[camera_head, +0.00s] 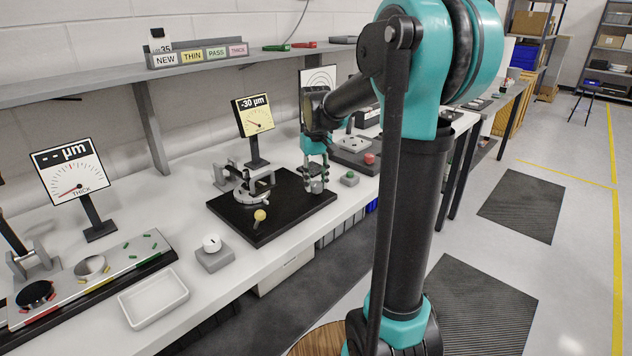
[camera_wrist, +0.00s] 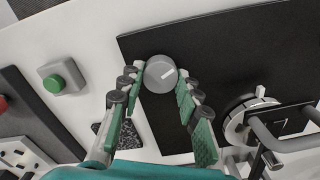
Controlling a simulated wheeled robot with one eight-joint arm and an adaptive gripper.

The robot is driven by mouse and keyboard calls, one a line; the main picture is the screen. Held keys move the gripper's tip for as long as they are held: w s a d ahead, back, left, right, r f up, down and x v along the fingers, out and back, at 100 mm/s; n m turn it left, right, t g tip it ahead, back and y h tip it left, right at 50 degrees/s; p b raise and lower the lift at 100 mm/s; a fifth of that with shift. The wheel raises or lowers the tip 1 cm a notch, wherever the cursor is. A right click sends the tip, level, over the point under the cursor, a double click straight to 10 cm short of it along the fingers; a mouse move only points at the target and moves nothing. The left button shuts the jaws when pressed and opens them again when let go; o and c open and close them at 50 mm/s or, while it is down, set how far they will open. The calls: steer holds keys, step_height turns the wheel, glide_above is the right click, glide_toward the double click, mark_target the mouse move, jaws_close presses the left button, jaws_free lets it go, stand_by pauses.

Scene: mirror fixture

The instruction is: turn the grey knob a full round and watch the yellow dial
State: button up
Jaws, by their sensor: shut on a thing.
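The grey knob (camera_wrist: 160,73) is round, with a white mark on its top, at the edge of the black base plate (camera_wrist: 215,45). My gripper (camera_wrist: 159,78) is shut on the knob, one finger on each side. In the head view my gripper (camera_head: 316,176) points down at the right end of the black plate, and its fingers largely hide the knob. The yellow dial (camera_head: 258,121) stands on a post behind the plate. Its display reads -30 µm, and its thin needle is too small to read exactly.
A mirror-mount fixture (camera_head: 247,184) and a yellow ball-ended lever (camera_head: 260,215) sit on the plate left of my gripper. A green button (camera_head: 350,177) and a red button (camera_head: 369,158) are close on the right. A white dial (camera_head: 73,182) and a white tray (camera_head: 153,297) stand at left.

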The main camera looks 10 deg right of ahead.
mark_target(316, 183)
stand_by(0.3)
steer(key=o, duration=1.2)
steer(key=shift+c, duration=0.2)
steer(key=shift+r, duration=0.1)
step_height(316, 183, up, 12)
